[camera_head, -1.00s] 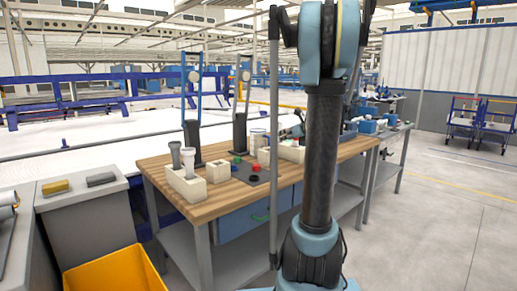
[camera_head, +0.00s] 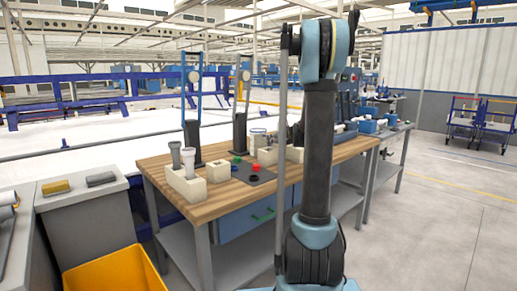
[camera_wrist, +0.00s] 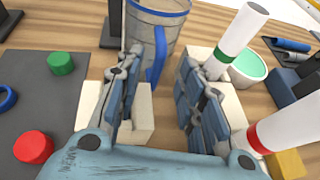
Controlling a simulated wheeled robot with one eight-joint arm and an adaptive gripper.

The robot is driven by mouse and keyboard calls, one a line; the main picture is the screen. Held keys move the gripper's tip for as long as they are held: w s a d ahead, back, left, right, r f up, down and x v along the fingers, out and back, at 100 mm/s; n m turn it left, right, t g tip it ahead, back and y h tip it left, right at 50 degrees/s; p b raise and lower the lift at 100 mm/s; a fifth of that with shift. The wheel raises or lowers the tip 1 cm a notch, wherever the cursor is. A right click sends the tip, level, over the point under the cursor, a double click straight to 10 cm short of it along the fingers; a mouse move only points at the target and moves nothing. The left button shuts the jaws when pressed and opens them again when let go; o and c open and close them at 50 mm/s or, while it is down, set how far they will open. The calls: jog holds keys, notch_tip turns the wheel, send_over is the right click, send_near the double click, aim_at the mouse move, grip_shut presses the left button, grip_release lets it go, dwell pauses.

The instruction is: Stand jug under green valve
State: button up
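The clear jug (camera_wrist: 157,38) with a blue rim stands on the wooden table at the top middle of the wrist view. Its blue handle (camera_wrist: 157,62) points toward my gripper (camera_wrist: 172,70). My gripper is open, with one finger left of the handle and the other to its right; I cannot tell whether either touches it. The jug also shows small in the head view (camera_head: 258,139). Round green (camera_wrist: 61,63), red (camera_wrist: 34,147) and blue (camera_wrist: 6,98) pieces are on a dark mat at the left. I cannot tell which item is the green valve.
Cream blocks (camera_wrist: 118,112) lie close beneath my fingers. A white pipe with a green band (camera_wrist: 238,32) and one with a red band (camera_wrist: 290,125) are at the right. A white cup with a green rim (camera_wrist: 248,66) stands behind. Two dark stands (camera_head: 193,142) are at the table's back.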

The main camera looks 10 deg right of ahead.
aim_at(261, 143)
jog(key=shift+f+x, duration=0.2)
jog(key=shift+x, duration=2.45)
jog(key=shift+s, duration=0.1)
grip_shut()
